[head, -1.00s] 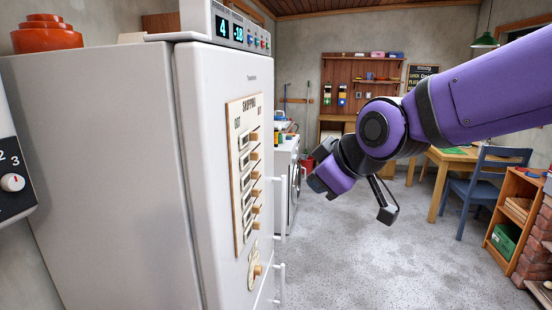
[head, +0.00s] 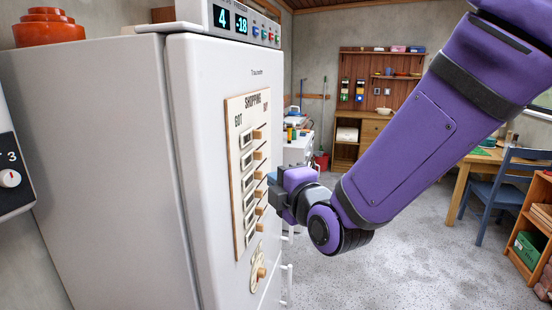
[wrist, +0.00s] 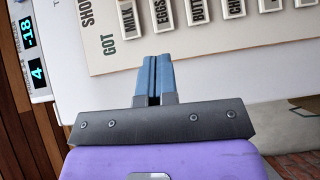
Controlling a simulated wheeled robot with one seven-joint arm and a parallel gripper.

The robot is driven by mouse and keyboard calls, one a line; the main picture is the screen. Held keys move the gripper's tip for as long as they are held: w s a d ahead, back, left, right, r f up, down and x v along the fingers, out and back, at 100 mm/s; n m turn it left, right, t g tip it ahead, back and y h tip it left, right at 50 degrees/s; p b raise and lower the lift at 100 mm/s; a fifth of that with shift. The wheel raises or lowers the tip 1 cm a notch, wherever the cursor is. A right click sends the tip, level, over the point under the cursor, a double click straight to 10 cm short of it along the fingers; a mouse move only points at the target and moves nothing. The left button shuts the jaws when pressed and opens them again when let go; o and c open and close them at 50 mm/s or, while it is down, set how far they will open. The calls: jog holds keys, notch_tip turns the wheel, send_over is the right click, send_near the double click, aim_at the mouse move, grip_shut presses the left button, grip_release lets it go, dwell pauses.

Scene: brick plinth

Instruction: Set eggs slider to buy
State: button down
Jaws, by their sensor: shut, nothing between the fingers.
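The shopping board (head: 239,240) is fixed to the white fridge door, with GOT at its left and BUY at its right. Small label plates with wooden knobs run down it. My gripper (head: 270,181) is in front of the board's right side. In the wrist view its blue fingers (wrist: 154,62) are shut and empty, over the board's GOT-side edge.
A round wooden dial (head: 261,273) sits below the board, and door handles (head: 285,285) stick out lower right. A temperature display (head: 241,22) is on top of the fridge (head: 100,150). Open floor (head: 400,270) lies to the right, before a blue chair (head: 500,190).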

dwell(0.4)
jog(key=shift+w, duration=0.1)
send_near(256, 155)
jog(key=w+a, duration=0.1)
jog(key=a, duration=0.1)
jog(key=w+a, duration=0.1)
jog(key=a, duration=0.1)
jog(key=shift+w+a, duration=0.15)
jog(key=shift+w, duration=0.1)
jog(key=shift+w+d, duration=0.3)
jog(key=shift+w, duration=0.25)
jog(key=shift+w+d, duration=0.3)
jog(key=shift+w, duration=0.25)
jog(key=shift+w+d, duration=0.2)
jog(key=shift+w, duration=0.4)
jog(key=w+d, duration=0.1)
jog(key=w, duration=0.2)
jog(key=w+d, duration=0.1)
jog(key=w, duration=0.3)
jog(key=w+d, duration=0.2)
jog(key=w, duration=0.2)
jog(key=shift+w+d, duration=0.1)
jog(key=shift+w, duration=0.25)
jog(key=shift+d, duration=0.1)
